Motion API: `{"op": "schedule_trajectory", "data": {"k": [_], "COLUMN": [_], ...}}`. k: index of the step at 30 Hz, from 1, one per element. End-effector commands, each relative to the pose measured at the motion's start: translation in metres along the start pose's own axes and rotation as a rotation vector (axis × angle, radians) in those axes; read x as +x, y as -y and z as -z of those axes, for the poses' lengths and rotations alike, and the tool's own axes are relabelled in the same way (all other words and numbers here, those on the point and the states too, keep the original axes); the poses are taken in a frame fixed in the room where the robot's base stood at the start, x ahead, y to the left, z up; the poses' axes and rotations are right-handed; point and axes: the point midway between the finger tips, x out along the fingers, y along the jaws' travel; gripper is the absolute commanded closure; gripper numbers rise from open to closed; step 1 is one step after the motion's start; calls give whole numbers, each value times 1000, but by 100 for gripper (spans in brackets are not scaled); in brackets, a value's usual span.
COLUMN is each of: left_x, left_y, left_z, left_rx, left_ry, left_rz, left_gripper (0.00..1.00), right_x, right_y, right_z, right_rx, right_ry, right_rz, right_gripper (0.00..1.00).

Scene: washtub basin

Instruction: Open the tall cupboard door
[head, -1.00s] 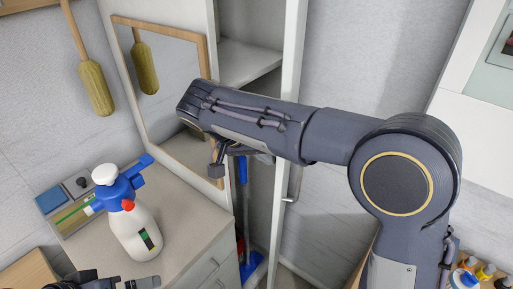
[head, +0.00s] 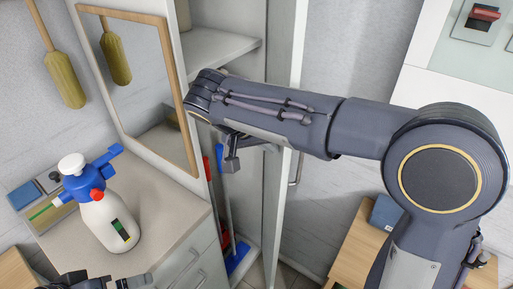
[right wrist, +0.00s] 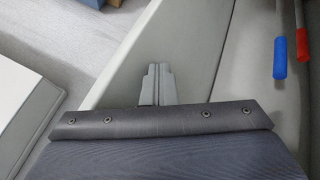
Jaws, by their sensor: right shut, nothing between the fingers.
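The tall cupboard (head: 217,44) stands open in the head view, with a pale shelf and a brush and mop inside. Its door (head: 283,140) stands swung out to the right, seen at a steep angle, with a handle (head: 296,168) on its outer side. My right gripper (head: 232,158) is in front of the cupboard opening, on the inner side of the door. In the right wrist view its fingers (right wrist: 157,86) are together and empty, in front of the pale door panel (right wrist: 186,50); contact cannot be told. My left gripper (head: 108,281) shows partly at the bottom left.
A white and blue spray bottle (head: 105,212) stands on the counter (head: 160,190) at the left. A framed mirror (head: 140,85) is beside the cupboard. Blue and red handles (right wrist: 280,58) hang at right in the right wrist view. A wooden table (head: 355,240) stands at right.

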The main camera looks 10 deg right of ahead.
Motion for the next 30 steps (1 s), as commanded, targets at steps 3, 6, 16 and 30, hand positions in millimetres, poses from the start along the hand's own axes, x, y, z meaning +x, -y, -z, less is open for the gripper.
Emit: {"op": "schedule_trajectory", "data": {"k": [3, 6, 16, 30], "left_x": [14, 19, 27, 28], "left_y": [6, 9, 12, 13], "left_z": [-7, -10, -13, -14], "left_rx": [0, 0, 0, 0], "left_ry": [0, 0, 0, 0], "left_rz": [0, 0, 0, 0], "left_gripper": [0, 0, 0, 0], "right_x": [19, 30, 65, 85], "right_y": [-24, -44, -96, -118], "right_z": [-1, 4, 23, 40], "right_rx": [-76, -121, -226, -231], "right_ry": [-43, -68, -123, -123], "right_rz": [45, 68, 123, 123], "right_gripper": [100, 100, 100, 100]}}
